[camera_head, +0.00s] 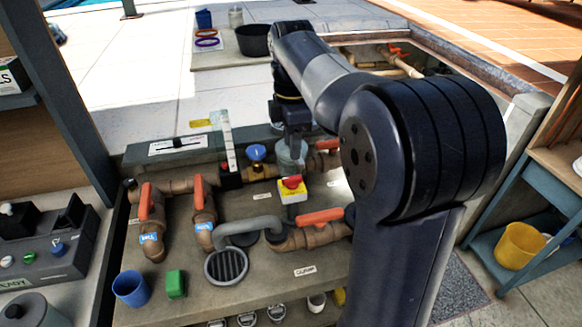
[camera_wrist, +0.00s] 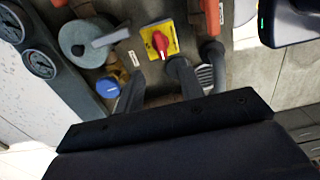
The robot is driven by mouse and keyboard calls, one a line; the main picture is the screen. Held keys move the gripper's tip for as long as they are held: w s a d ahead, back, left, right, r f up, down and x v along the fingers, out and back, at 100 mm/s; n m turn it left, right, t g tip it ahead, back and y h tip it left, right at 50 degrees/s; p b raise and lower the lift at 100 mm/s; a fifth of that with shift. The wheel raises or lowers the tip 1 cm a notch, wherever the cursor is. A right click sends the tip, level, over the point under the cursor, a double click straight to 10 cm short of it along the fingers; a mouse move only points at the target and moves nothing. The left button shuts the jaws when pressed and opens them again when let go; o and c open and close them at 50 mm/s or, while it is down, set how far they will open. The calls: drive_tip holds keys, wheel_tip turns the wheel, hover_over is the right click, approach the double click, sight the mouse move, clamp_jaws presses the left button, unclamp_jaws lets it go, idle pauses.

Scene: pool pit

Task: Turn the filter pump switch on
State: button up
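The filter pump switch (camera_head: 292,190) is a red rotary knob on a yellow box among the pipes in the head view. It also shows in the wrist view (camera_wrist: 159,42), top centre, beyond my fingertips. The knob's exact setting is hard to read. My gripper (camera_head: 294,152) points down behind and above the switch in the head view, near a clear round pot (camera_head: 291,158). In the wrist view my gripper (camera_wrist: 158,82) has two dark fingers apart with nothing between them. It appears clear of the switch.
Orange-handled valves (camera_head: 145,202) and brown pipes stand left of the switch; another orange handle (camera_head: 321,217) lies just in front of it. A blue knob (camera_head: 257,152) is close by. A blue cup (camera_head: 131,288), green block (camera_head: 176,284) and round drain grate (camera_head: 226,266) are nearer.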

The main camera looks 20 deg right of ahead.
sight(292, 177)
wheel_tip(292, 177, down, 9)
drive_tip(key=shift+f, duration=0.2)
idle(0.3)
clamp_jaws()
